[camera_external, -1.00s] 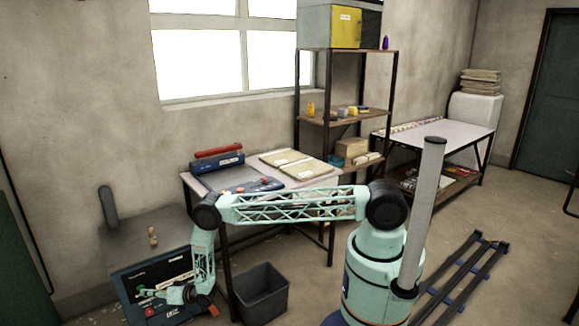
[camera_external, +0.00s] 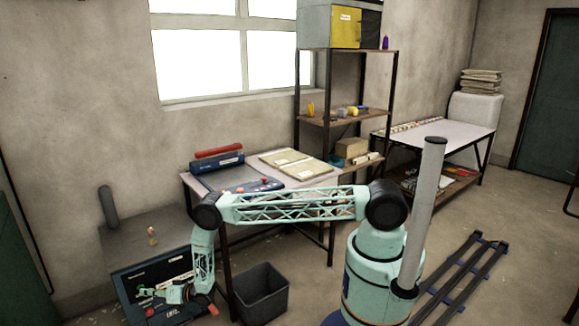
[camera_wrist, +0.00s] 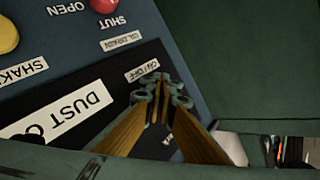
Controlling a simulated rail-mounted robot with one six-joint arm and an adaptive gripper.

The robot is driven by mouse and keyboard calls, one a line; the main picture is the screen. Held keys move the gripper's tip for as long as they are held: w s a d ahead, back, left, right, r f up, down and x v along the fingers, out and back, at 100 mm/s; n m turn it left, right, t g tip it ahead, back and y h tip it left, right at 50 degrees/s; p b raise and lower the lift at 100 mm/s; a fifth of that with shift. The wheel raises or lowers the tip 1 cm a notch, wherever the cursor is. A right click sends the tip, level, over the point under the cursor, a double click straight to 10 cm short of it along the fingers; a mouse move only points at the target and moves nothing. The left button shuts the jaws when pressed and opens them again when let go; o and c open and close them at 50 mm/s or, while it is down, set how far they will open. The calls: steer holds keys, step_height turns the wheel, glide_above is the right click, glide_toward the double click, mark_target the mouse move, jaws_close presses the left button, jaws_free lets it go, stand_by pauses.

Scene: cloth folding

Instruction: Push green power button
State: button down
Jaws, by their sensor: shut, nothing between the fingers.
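The dark blue control panel (camera_external: 150,273) is on the front of a grey machine at the lower left. My gripper (camera_external: 152,291) is down in front of the panel with its fingers pointing left. In the wrist view my gripper (camera_wrist: 160,92) is shut and empty, its tips close to the panel (camera_wrist: 75,58) beside a small on/off label (camera_wrist: 141,71). I cannot tell whether the tips touch. No green button shows clearly in the wrist view; the fingers cover the area by that label.
The wrist view shows a red button (camera_wrist: 104,5), a yellow button (camera_wrist: 6,36) and a large "DUST" label (camera_wrist: 56,118) on the panel. A dark bin (camera_external: 262,294) stands right of the machine. A table (camera_external: 310,172) with boards and a blue device is behind my arm.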

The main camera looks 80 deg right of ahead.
steer(key=shift+s+r, duration=0.1)
steer(key=shift+r, duration=0.15)
stand_by(0.3)
steer(key=shift+s, duration=0.1)
steer(key=s+a+p, duration=0.1)
steer(key=s+a, duration=0.3)
steer(key=shift+a+p, duration=0.25)
steer(key=shift+p, duration=0.1)
stand_by(0.8)
steer(key=shift+s+f, duration=0.1)
stand_by(0.4)
